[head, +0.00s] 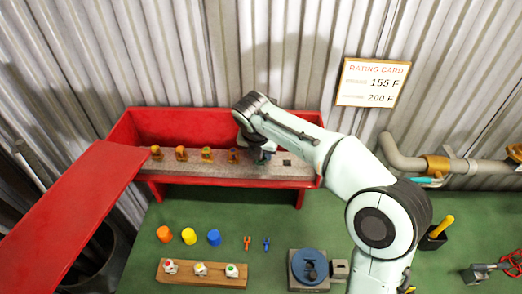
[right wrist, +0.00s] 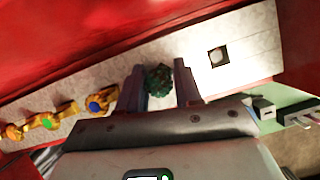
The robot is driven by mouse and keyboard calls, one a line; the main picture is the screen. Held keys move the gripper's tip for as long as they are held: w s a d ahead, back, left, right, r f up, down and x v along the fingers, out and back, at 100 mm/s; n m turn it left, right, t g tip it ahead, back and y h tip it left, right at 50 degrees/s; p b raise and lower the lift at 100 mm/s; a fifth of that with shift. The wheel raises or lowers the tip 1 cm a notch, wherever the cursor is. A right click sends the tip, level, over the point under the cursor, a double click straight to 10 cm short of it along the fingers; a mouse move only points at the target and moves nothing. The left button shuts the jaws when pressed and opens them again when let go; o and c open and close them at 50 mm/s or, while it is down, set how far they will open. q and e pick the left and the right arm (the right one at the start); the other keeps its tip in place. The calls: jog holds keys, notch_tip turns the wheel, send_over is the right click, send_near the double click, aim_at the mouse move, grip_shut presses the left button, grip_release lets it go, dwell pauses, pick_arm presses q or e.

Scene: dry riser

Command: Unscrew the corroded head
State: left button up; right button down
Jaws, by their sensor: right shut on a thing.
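The corroded head (right wrist: 158,80) is a rough, dark green lump in the right wrist view, on the grey shelf of the red box. My right gripper (right wrist: 160,86) has its two fingers on either side of it and is shut on it. In the head view my right gripper (head: 265,155) is near the right end of the shelf, and the arm partly hides this spot. Several brass-orange heads (head: 207,155) stand in a row to its left; one with a blue centre (right wrist: 98,103) is nearest. My left gripper is not in view.
A dark square socket (head: 287,162) lies right of the gripper. The red box (head: 150,122) has walls close around the shelf. On the green table are coloured caps (head: 189,236), a wooden block with valves (head: 205,281) and a blue round vise (head: 309,266). A rating card (head: 372,83) hangs behind.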

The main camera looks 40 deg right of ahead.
jog(key=n, duration=0.1)
jog(key=n+y+p, duration=0.1)
jog(key=shift+r+n+t, duration=0.2)
jog(key=shift+n+t, duration=0.1)
jog(key=shift+f+n, duration=0.1)
jog(key=shift+n, duration=0.8)
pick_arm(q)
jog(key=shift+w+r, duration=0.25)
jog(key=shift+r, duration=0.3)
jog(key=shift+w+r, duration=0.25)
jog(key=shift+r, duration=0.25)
pick_arm(e)
jog(key=c, duration=0.8)
grip_release()
jog(key=shift+d+f, duration=0.1)
jog(key=shift+d, duration=0.05)
